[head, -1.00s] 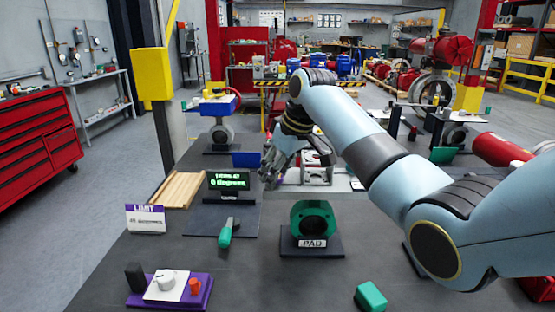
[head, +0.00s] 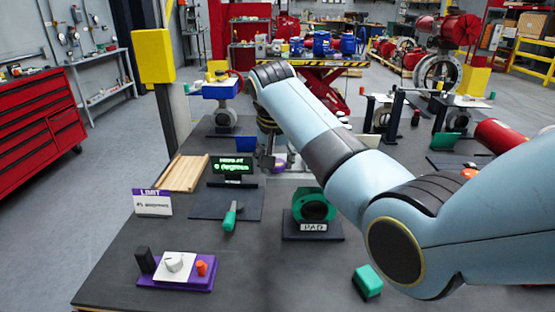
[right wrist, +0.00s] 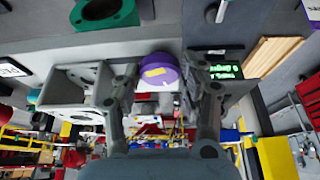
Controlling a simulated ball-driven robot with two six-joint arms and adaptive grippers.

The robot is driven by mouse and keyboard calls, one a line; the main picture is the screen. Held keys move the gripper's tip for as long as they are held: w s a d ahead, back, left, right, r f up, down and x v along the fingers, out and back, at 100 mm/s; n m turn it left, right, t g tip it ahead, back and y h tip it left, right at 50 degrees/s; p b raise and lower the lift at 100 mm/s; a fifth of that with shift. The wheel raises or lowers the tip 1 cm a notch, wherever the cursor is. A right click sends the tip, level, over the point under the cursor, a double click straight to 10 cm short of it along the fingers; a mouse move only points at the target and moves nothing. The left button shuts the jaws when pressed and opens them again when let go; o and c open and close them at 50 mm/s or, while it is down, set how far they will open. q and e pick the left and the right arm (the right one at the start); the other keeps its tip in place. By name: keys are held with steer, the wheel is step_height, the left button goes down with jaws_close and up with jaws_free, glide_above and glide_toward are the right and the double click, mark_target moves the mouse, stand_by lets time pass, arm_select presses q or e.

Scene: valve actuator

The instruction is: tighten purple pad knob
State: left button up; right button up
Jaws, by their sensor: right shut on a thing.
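A round purple knob (right wrist: 160,68) with a yellow mark sits between my right gripper's fingers in the right wrist view. In the head view a small bit of the purple knob (head: 281,160) shows beside the gripper, the rest hidden by my arm. My right gripper (right wrist: 160,84) is shut on the purple knob, one finger on each side. In the head view the right gripper (head: 267,161) points down at the far middle of the table. A grey block-like bracket (right wrist: 75,90) stands beside the knob. My left gripper is not in view.
A green ring labelled PAD (head: 313,206) stands in front of my arm. A green-handled tool (head: 230,216) lies on a dark mat. A purple base (head: 200,285) with a white dial is near the front. A display (head: 233,168) stands left of the gripper.

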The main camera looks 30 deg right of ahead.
steer(key=shift+w+r+m+g+h, duration=0.1)
steer(key=shift+m+g+h, duration=0.2)
steer(key=shift+m, duration=0.65)
steer(key=shift+w+m+g+h, duration=0.1)
steer(key=shift+m+g+h, duration=0.15)
steer(key=shift+m, duration=0.7)
steer(key=o, duration=1.2)
steer(key=shift+c, duration=0.2)
steer(key=shift+s+a+r, duration=0.1)
steer(key=v, duration=1.1)
steer(key=shift+r, duration=0.3)
